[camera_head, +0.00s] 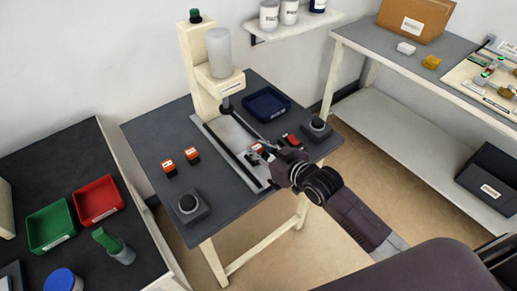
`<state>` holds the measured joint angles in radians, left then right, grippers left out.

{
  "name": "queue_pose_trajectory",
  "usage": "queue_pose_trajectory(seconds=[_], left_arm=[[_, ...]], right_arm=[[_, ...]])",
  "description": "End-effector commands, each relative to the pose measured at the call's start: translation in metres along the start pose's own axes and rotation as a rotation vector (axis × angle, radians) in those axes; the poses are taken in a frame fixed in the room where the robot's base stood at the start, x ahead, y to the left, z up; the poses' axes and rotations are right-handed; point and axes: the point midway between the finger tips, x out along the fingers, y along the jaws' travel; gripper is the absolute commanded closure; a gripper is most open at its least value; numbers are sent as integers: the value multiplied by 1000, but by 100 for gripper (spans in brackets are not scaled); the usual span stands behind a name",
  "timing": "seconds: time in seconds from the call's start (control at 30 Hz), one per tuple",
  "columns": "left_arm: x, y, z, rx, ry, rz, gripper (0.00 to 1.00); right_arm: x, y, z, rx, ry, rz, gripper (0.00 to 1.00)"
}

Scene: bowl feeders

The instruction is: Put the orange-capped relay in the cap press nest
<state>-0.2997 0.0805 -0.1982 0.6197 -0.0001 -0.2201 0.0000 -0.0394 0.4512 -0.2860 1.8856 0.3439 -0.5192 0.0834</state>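The cap press (202,78) is a cream column with a grey cylinder, its dark press head over a light grey plate (235,137) with dark rails. The nest cannot be made out clearly. Two orange-capped relays, one (168,168) and another (192,154), stand on the dark table left of the plate. Another orange-capped relay (257,147) is at the right side of the plate, at the fingertips of my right gripper (259,155). The fingers partly hide it, and I cannot tell whether they grip it. My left gripper is not in view.
A blue tray (267,104) sits behind the plate. A small red item (292,140) lies right of the gripper. Dark button boxes stand at the front (188,205) and right (317,129) of the table. Another bench with a red bin (97,200) and green bin (50,227) is left.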

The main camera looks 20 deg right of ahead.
Motion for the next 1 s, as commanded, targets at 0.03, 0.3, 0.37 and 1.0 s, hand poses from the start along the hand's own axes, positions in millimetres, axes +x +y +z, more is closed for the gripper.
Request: queue_pose_trajectory(seconds=[0.03, 0.3, 0.37, 1.0], left_arm=[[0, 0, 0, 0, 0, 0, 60], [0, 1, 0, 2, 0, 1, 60], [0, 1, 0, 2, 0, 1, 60], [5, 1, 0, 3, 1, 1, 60]], right_arm=[[0, 0, 0, 0, 0, 0, 72], [0, 0, 0, 0, -1, 0, 59], [0, 0, 0, 0, -1, 0, 59], [-93, -1, 0, -1, -3, -2, 59]])
